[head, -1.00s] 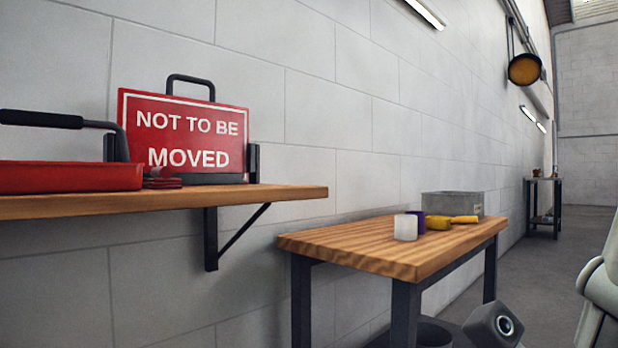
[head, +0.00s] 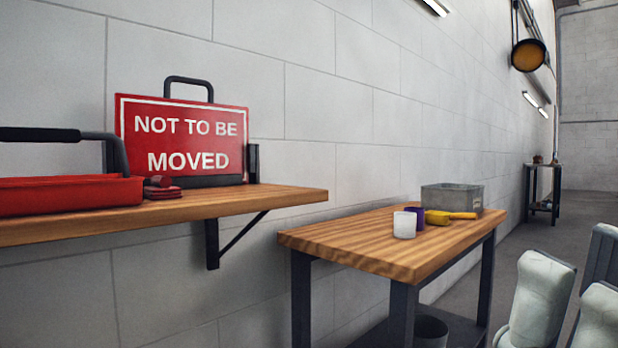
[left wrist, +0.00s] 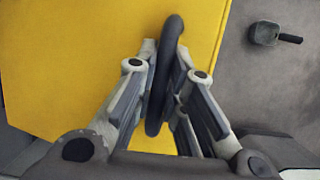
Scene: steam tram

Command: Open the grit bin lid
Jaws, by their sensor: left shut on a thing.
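In the left wrist view a broad flat yellow surface, which looks like the grit bin lid (left wrist: 75,60), fills the left and middle. A dark looped handle (left wrist: 172,35) stands over it near its right edge. My left gripper (left wrist: 165,72) is shut on this handle, with one finger on each side of it. Whether the lid is raised at all cannot be told from this view. The bin does not show in the head view. My right gripper is in neither view.
A grey scoop (left wrist: 264,33) lies on the grey floor right of the bin. In the head view a wall shelf (head: 270,200) holds a red sign (head: 190,140) and red tray (head: 65,195). A wooden workbench (head: 345,250) carries cups and a metal box (head: 452,196).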

